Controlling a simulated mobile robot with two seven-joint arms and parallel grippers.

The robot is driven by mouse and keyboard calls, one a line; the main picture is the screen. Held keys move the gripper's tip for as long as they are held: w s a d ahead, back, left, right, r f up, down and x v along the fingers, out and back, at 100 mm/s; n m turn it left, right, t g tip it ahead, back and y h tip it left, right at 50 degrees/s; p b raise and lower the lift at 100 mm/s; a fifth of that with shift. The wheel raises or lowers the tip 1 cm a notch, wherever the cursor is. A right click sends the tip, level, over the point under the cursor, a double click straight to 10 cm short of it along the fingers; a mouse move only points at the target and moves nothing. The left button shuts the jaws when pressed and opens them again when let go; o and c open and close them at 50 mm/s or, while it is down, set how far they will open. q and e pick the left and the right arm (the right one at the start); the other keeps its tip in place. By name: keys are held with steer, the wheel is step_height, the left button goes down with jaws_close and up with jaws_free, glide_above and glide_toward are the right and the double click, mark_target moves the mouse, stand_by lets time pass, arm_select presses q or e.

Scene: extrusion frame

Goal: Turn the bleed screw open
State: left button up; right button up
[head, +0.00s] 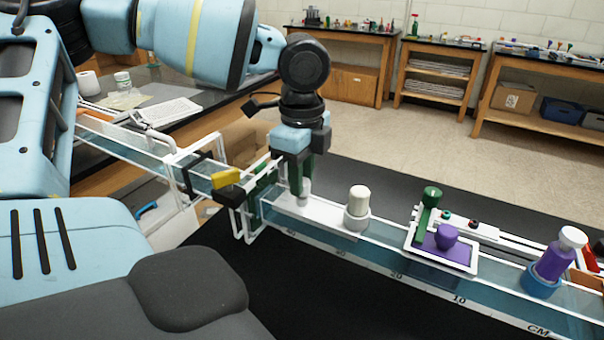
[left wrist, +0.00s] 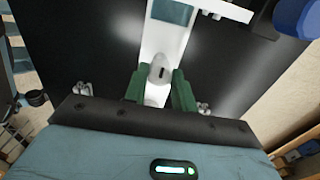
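A pale grey-white knob with a dark slot, which looks like the bleed screw (left wrist: 160,73), stands on a white strip. It also shows in the head view (head: 305,190) near the left end of the long clear rail (head: 330,247). My left gripper (head: 297,185) points down over it. My right gripper is not in view.
A white peg (head: 358,203) stands just right of my left gripper. Farther right are a purple knob in a white tray (head: 446,238) and a purple cylinder with a white cap (head: 556,258). A yellow block (head: 226,179) sits just left. Side benches stand well behind.

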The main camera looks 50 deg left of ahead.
arm_select(q)
steer(key=c, duration=0.4)
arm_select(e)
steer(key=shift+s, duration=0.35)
